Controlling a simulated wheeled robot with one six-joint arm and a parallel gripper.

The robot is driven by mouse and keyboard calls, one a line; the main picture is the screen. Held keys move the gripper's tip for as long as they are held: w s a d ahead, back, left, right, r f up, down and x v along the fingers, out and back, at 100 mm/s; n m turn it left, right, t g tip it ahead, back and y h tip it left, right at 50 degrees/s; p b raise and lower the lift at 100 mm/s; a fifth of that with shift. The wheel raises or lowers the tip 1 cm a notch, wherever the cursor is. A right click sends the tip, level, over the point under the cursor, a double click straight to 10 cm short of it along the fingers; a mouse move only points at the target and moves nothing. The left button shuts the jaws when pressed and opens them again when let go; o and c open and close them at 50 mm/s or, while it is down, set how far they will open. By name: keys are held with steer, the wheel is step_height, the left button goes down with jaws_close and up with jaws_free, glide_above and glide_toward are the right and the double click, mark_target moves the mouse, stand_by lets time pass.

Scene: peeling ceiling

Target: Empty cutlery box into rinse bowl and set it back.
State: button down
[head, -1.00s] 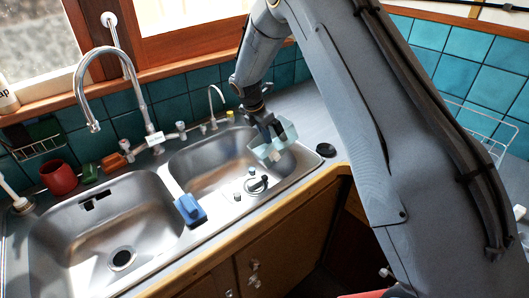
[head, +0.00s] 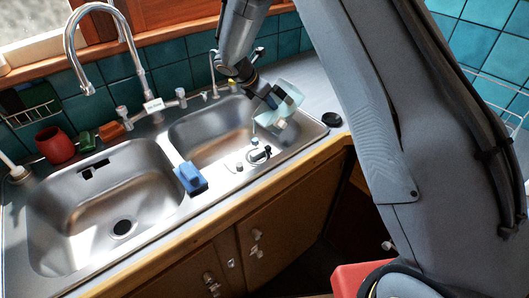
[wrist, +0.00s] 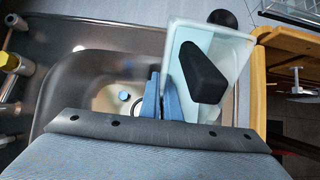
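My gripper (head: 268,98) is shut on the wall of a pale, translucent cutlery box (head: 287,100), held tilted above the right basin. In the wrist view the fingers (wrist: 161,97) are at the left side of the box (wrist: 238,55). A black wedge-shaped object (wrist: 203,72) shows inside the box there; I cannot tell what it is. The right basin (head: 205,135), perhaps the rinse bowl, is steel. Small pale pieces (head: 240,167) lie near its dark drain fitting (head: 259,155). Any cutlery is too small to make out.
The left basin (head: 85,215) is empty. A blue sponge-like block (head: 190,178) sits on the divider. The tall tap (head: 80,40) and small tap (head: 213,75) stand behind. A red cup (head: 55,145) is at left. A black round cap (head: 332,119) lies on the right counter.

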steer(key=shift+f+t+h+b, duration=0.3)
steer(key=shift+h+b, duration=0.1)
steer(key=shift+b, duration=0.2)
steer(key=shift+r, duration=0.25)
steer(key=shift+f, duration=0.1)
steer(key=t+h+b, duration=0.1)
steer(key=b, duration=0.2)
steer(key=shift+a+f, duration=0.1)
steer(key=shift+f, duration=0.25)
steer(key=shift+r+h+b, duration=0.25)
steer(key=shift+h+b, duration=0.1)
steer(key=shift+h, duration=0.15)
